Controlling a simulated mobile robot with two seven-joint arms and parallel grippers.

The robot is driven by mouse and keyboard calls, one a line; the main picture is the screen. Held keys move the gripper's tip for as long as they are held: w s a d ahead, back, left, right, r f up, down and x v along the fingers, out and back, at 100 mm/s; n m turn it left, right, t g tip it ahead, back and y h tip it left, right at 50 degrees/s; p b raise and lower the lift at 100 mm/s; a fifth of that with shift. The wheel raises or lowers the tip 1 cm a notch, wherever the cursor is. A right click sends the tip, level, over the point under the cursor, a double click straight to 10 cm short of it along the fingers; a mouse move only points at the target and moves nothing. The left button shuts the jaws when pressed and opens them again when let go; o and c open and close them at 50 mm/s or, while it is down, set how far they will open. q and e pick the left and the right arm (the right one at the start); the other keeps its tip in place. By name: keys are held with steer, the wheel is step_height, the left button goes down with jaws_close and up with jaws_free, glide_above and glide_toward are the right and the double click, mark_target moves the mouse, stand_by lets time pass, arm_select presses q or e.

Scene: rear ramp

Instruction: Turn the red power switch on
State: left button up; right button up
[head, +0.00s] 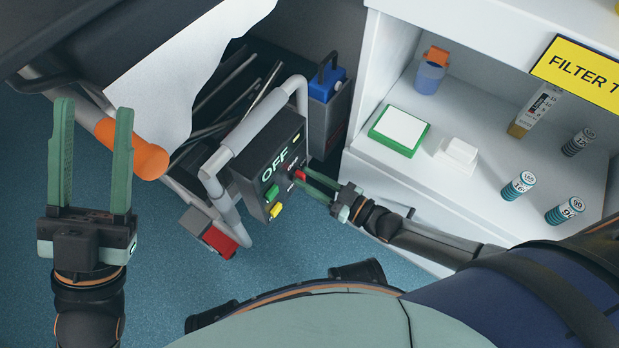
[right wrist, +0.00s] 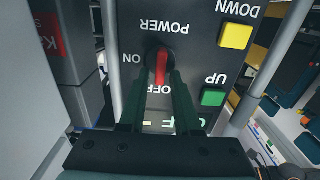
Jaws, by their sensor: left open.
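The red power switch (head: 299,175) is on the front of a dark control box (head: 250,163) whose display reads OFF in green. In the right wrist view the red switch handle (right wrist: 161,66) lines up with its OFF label, and the ON label is to its left. My right gripper (head: 307,176) reaches the box from the right. Its fingertips (right wrist: 164,78) are on either side of the red handle, partly hiding its lower end; I cannot tell whether they press on it. My left gripper (head: 93,110) is open and empty, away from the box at the left.
A green button (head: 271,193) and a yellow button (head: 275,210) sit beside the switch. Grey tube rails (head: 228,147) frame the box. A white shelf unit (head: 400,125) with several small items stands at the right. An orange-ended handle (head: 137,150) is near my left gripper.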

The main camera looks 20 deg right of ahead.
jaws_close()
stand_by(0.5)
steer(key=shift+w+d+f+m+b, duration=0.15)
steer(key=shift+f+m+b, duration=0.15)
steer(key=shift+m, duration=2.7)
steer(key=shift+w+d+f+m+b, duration=0.15)
steer(key=shift+m+b, duration=0.3)
steer(key=shift+m, duration=2.55)
steer(key=shift+d+f+m+b, duration=0.2)
steer(key=shift+f+m+b, duration=0.15)
steer(key=shift+m, duration=2.65)
steer(key=shift+o, duration=1.4)
jaws_free()
steer(key=shift+r, duration=0.15)
